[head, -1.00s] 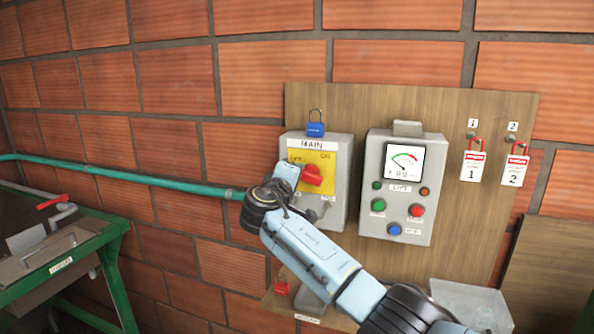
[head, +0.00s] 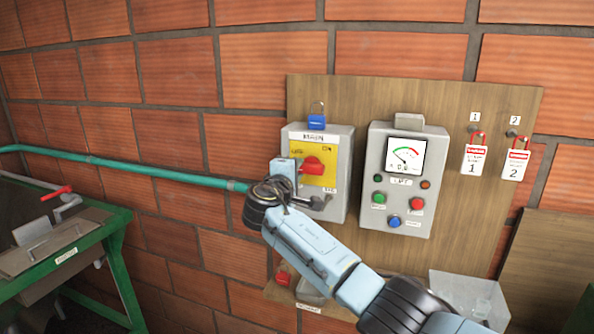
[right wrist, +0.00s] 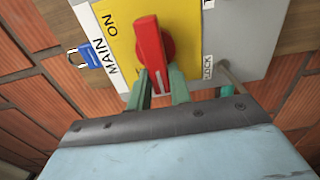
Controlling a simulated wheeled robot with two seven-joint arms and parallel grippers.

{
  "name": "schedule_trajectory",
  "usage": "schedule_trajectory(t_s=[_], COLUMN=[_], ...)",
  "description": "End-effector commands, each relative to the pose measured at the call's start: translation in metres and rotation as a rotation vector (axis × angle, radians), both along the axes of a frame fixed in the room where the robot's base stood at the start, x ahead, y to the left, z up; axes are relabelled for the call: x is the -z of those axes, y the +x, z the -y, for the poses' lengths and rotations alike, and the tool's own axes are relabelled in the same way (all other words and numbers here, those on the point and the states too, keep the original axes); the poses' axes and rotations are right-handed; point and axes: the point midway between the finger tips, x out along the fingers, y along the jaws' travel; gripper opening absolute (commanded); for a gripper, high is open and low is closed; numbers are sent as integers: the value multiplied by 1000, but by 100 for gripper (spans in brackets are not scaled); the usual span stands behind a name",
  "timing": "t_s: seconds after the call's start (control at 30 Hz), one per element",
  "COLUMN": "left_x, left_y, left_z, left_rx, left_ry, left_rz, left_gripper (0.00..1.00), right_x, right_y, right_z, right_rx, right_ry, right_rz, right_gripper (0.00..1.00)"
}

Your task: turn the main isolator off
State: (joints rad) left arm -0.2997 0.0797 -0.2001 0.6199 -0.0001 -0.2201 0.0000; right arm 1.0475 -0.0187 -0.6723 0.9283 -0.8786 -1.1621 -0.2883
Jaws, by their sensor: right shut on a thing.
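The main isolator (head: 341,142) is a grey box with a yellow plate on a wooden board, labelled MAIN. Its red rotary handle (head: 313,165) lies roughly level across the plate, below the ON mark. The red handle (right wrist: 148,40) also shows large in the right wrist view. My right gripper (head: 299,173) is at the handle's left end. In the right wrist view its green fingers (right wrist: 162,87) are shut on the handle's near end, one on each side. My left gripper is not in view.
A blue padlock (head: 317,122) hangs at the top of the isolator. The lift control box (head: 432,170) with meter and buttons is close on the right. Two tags (head: 473,162) hang farther right. A clear bin (head: 470,295) is below. A green pipe (head: 170,176) crosses the wall.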

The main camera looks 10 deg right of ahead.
Motion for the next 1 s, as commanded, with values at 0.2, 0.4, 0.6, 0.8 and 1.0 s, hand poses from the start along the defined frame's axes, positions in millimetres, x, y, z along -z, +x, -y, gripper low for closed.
schedule_trajectory(t_s=[0.2, 0.4, 0.6, 0.8, 1.0], left_x=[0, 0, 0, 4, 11], left_y=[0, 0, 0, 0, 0], left_z=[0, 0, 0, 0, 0], left_rx=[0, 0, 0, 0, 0], left_ry=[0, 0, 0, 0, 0], left_rz=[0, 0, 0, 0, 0], left_gripper=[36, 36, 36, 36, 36], right_x=[1, 1, 1, 2, 3], right_y=[0, 0, -1, -14, -42], right_z=[0, 0, -1, -10, -29], right_rx=[-1, -1, -1, -2, -5], right_ry=[-3, -2, 0, 1, 3], right_rz=[-2, -1, 0, 1, 1], right_gripper=[32, 42, 42, 42, 42])
